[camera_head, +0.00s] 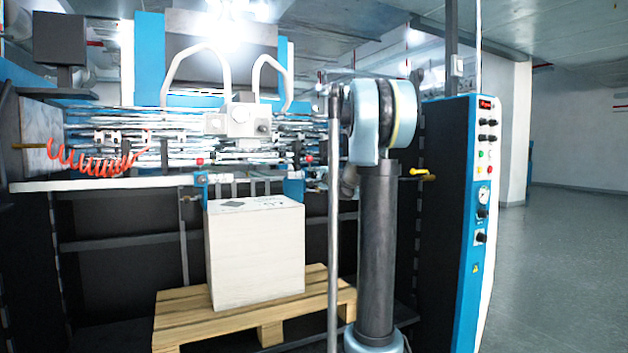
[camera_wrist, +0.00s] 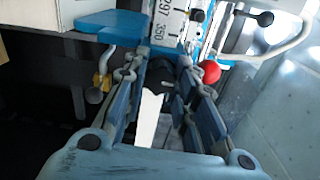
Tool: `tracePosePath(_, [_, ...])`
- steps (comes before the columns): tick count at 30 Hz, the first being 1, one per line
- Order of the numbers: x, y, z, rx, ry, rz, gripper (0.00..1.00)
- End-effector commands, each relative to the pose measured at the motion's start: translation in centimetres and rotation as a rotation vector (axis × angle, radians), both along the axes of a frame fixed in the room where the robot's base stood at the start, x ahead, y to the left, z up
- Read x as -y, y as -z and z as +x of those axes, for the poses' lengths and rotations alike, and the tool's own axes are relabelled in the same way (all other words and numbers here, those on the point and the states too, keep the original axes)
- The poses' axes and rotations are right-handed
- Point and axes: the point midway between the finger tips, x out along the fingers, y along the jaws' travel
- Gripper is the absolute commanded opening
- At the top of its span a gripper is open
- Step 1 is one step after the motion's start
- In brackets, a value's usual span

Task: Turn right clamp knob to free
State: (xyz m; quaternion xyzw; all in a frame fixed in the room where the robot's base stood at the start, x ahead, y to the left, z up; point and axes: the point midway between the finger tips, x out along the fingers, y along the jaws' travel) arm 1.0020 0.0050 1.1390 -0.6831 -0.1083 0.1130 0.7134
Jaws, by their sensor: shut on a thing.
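In the wrist view, my gripper (camera_wrist: 162,62) points at the machine's front, beside a ruler scale (camera_wrist: 165,22). Its blue-grey fingers close around a dark knob (camera_wrist: 160,73), which I take to be the right clamp knob. The fingers hide most of it, so its turn angle cannot be read. A white piece (camera_wrist: 150,118) shows between the fingers, nearer the wrist. In the head view, my arm covers the gripper and the knob.
A red ball (camera_wrist: 209,71) sits close beside the right finger. A brass fitting (camera_wrist: 102,82) is left of the fingers. In the head view, a white stack (camera_head: 255,255) stands on a wooden pallet (camera_head: 190,318). A blue control panel (camera_head: 470,200) is right of my arm; open floor lies beyond.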

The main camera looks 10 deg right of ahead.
Motion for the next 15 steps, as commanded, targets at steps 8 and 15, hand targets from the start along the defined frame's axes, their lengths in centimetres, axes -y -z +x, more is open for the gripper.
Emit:
tracePosePath(8, [-0.02, 0.20, -0.09, 0.017, 0.000, -0.055, 0.02])
tracePosePath(15, [-0.02, 0.23, -0.11, 0.017, 0.000, -0.060, 0.02])
